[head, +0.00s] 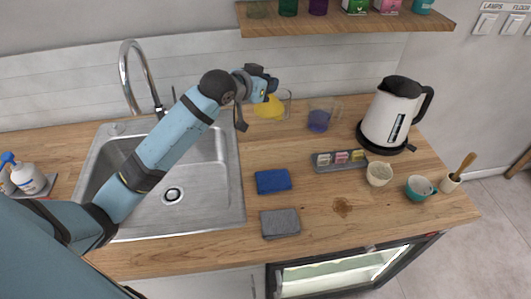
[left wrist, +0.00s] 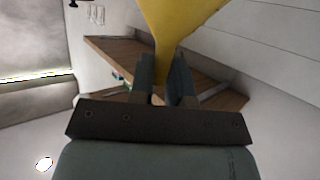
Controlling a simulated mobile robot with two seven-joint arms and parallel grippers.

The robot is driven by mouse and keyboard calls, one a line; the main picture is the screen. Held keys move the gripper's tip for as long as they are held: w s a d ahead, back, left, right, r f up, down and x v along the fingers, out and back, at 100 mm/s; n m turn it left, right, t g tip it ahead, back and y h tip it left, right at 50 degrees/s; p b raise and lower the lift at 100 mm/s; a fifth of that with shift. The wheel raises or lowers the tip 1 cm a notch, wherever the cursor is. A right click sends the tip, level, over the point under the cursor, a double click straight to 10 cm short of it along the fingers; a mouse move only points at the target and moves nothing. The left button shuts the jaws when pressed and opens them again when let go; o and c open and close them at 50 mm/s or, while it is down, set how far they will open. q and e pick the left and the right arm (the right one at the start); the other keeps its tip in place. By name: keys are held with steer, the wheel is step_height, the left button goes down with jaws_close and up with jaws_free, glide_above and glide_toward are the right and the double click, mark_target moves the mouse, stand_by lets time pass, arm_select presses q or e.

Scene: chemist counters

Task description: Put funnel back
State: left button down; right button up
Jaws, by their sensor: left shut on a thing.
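My left gripper (head: 266,88) reaches over the sink to the back of the counter. It is shut on the yellow funnel (head: 269,108). In the left wrist view the funnel (left wrist: 178,18) rises from between the two fingers (left wrist: 164,75), with its narrow part in the grip and its wide part cut off by the frame's top edge. In the head view the funnel overlaps a clear glass vessel (head: 287,97); I cannot tell whether it is inside it or in front of it. My right gripper is not in view.
A beaker with purple contents (head: 319,121) and a kettle (head: 391,113) stand to the right. A blue sponge (head: 272,181), a grey cloth (head: 280,223), a small tray (head: 340,165) and cups (head: 419,188) lie nearer. A shelf (head: 345,24) hangs above. The sink (head: 205,203) is empty.

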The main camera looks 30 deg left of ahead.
arm_select(q)
steer(key=shift+w+a+r, duration=0.75)
steer(key=shift+w+a, duration=0.1)
steer(key=shift+a, duration=0.2)
steer(key=shift+a+f, duration=0.1)
steer(key=shift+f, duration=9.7)
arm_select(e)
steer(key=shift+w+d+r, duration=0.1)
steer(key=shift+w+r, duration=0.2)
arm_select(q)
steer(key=shift+f, duration=0.2)
steer(key=c, duration=1.1)
jaws_free()
steer(key=shift+r, duration=0.15)
